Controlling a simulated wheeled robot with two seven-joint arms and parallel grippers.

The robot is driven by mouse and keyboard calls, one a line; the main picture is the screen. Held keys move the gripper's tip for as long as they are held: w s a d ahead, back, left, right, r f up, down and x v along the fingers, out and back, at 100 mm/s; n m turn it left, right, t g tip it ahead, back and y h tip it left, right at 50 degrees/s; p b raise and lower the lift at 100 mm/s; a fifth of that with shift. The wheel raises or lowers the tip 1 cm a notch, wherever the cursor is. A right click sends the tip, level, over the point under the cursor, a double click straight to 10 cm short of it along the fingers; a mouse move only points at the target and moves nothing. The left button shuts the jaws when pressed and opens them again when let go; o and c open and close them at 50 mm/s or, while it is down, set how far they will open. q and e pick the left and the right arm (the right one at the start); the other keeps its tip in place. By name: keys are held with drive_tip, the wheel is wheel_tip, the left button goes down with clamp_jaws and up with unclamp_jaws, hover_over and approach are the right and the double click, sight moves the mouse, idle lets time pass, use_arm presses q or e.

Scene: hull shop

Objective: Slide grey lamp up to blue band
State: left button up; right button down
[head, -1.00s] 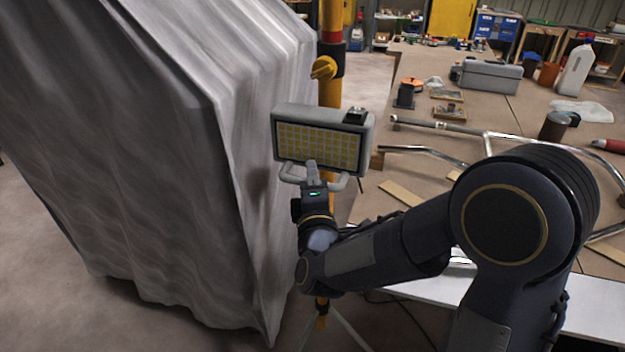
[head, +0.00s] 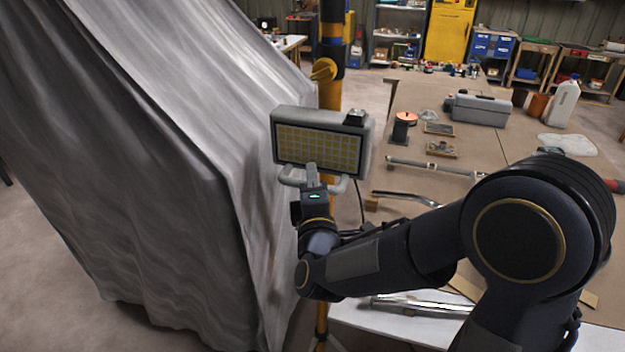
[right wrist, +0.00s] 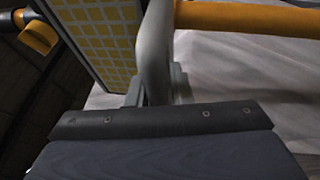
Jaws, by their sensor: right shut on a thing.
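The grey lamp (head: 365,140), with a yellow gridded face, is upright on a yellow pole (head: 329,95). A dark collar with a yellow knob (head: 324,69) sits on the pole just above the lamp. Right above the collar is a dark band that looks blue (head: 333,43); any gap between them is too small to tell. My right gripper (head: 312,180) is shut on the lamp's grey handle, below the lamp face. In the right wrist view the handle (right wrist: 155,50) rises from the jaws, beside the lamp face and the yellow pole. My left gripper is not in view.
A large grey sheet-covered shape (head: 150,170) stands close to the left of the pole. A workbench (head: 405,180) on the right holds metal tubes, a grey toolbox (head: 478,109) and a white jug (head: 564,102). Shelves and a yellow cabinet stand behind.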

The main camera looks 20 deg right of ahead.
drive_tip(key=shift+r, duration=0.15)
drive_tip(key=c, duration=1.4)
unclamp_jaws()
drive_tip(key=shift+o, duration=0.2)
drive_tip(key=b+v, duration=0.1)
drive_tip(key=v, duration=0.7)
